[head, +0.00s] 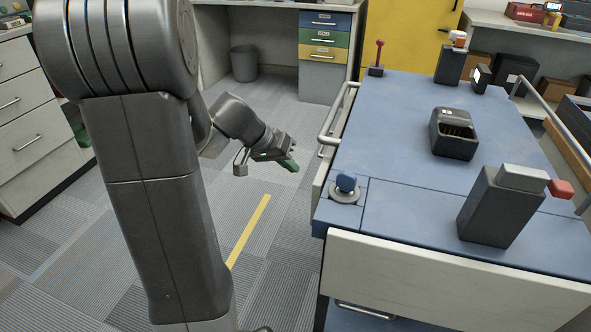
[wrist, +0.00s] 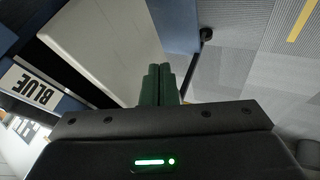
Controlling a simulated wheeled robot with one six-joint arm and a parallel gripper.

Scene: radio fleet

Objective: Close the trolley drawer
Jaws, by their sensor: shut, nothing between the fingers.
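The trolley (head: 400,112) has a blue top and stands to the right in the head view. A cream drawer-like panel (head: 319,186) shows edge-on at its left side, under the rail. A larger cream panel (head: 440,285) faces the near side. My gripper (head: 291,165) is left of the trolley, its green fingers pointing toward that side, with a small gap in the picture. In the wrist view the fingers (wrist: 160,72) are shut together and empty. A cream panel (wrist: 98,45) lies just beyond and left of them. Contact and how far the drawer is out cannot be told.
A BLUE label (wrist: 35,88) shows in the wrist view. The floor (head: 262,270) left of the trolley is clear.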

